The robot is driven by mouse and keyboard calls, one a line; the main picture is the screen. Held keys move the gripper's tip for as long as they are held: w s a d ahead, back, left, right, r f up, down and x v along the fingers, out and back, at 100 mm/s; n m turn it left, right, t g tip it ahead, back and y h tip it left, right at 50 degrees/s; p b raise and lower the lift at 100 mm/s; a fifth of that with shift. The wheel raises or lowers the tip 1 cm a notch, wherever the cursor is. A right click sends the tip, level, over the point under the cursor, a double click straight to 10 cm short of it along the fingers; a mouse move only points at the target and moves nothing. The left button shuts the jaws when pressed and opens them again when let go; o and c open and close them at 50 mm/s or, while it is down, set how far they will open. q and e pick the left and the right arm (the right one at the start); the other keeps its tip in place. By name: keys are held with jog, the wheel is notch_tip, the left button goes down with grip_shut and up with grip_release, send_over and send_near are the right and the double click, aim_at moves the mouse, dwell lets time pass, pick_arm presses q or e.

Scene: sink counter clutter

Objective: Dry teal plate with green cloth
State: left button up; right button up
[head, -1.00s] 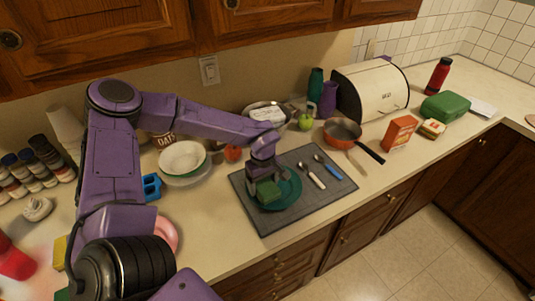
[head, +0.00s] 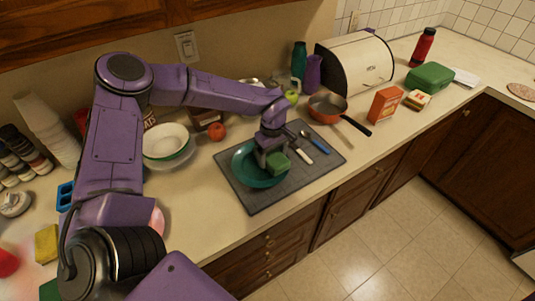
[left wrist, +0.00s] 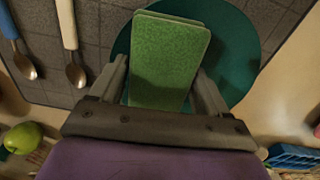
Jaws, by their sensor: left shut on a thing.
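The teal plate (head: 246,173) lies on the grey drying mat (head: 318,170) on the counter. My left gripper (head: 270,154) is over the plate's right part in the head view, shut on the green cloth (head: 278,164). The cloth is a thick, folded-looking block. In the left wrist view the cloth (left wrist: 168,60) sits between both fingers and covers the middle of the plate (left wrist: 243,50). It looks to be on or just above the plate; contact cannot be told. My right gripper is not in view.
A spoon (head: 310,137) and other cutlery lie on the mat right of the plate. An orange pan (head: 327,108) stands behind the mat. White bowls (head: 166,142) and a red tomato (head: 217,131) stand to the left. The counter's front edge is close to the mat.

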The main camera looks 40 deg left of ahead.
pick_arm(q)
jog(key=shift+s+a, duration=0.1)
notch_tip(320, 180, up, 3)
jog(key=p, duration=0.3)
jog(key=shift+f, duration=0.1)
jog(key=shift+r, duration=1.6)
jog(key=shift+r, duration=1.5)
